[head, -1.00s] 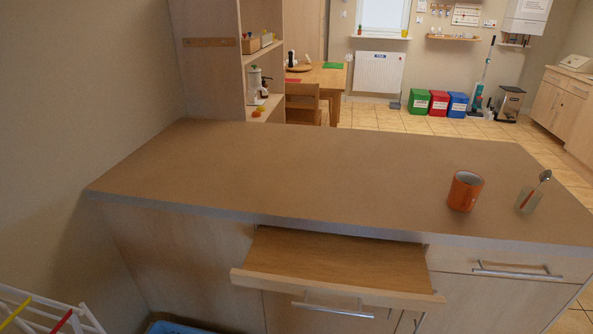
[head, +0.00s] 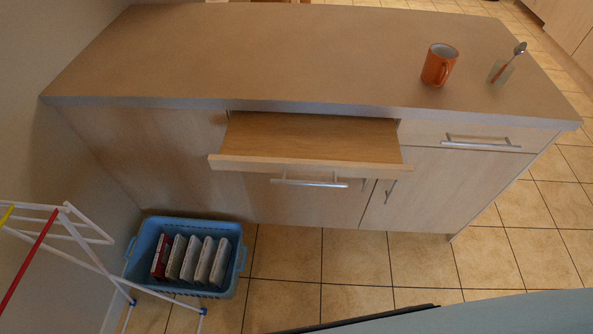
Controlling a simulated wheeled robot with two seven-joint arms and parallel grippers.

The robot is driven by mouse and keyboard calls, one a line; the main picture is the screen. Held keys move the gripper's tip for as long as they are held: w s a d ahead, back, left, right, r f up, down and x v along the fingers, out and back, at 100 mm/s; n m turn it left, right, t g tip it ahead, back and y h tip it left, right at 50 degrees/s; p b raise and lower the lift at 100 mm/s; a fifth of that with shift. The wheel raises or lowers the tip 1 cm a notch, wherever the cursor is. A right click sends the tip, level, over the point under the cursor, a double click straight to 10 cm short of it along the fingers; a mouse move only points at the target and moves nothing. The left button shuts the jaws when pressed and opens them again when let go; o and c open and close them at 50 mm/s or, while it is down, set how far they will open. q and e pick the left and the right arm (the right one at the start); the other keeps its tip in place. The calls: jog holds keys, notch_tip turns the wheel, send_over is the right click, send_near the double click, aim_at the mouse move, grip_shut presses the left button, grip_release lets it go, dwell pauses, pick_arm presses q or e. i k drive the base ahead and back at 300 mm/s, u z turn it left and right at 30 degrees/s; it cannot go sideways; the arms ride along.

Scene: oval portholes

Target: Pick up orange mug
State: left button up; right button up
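The orange mug (head: 437,65) stands upright on the right part of the brown countertop (head: 250,50), with its handle toward the lower right. Nothing touches it. Neither of my grippers shows in the head view.
A pull-out board or drawer (head: 310,140) sticks out at the front. A blue basket (head: 186,285) with several box-like items is on the floor beside a white drying rack (head: 85,255). Tiled floor lies free on the right.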

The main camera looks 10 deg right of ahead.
aim_at(441, 58)
jog(key=z, duration=2.35)
jog(key=i, duration=1.25)
jog(key=u, duration=1.5)
jog(key=i, duration=0.4)
jog(key=u, duration=0.95)
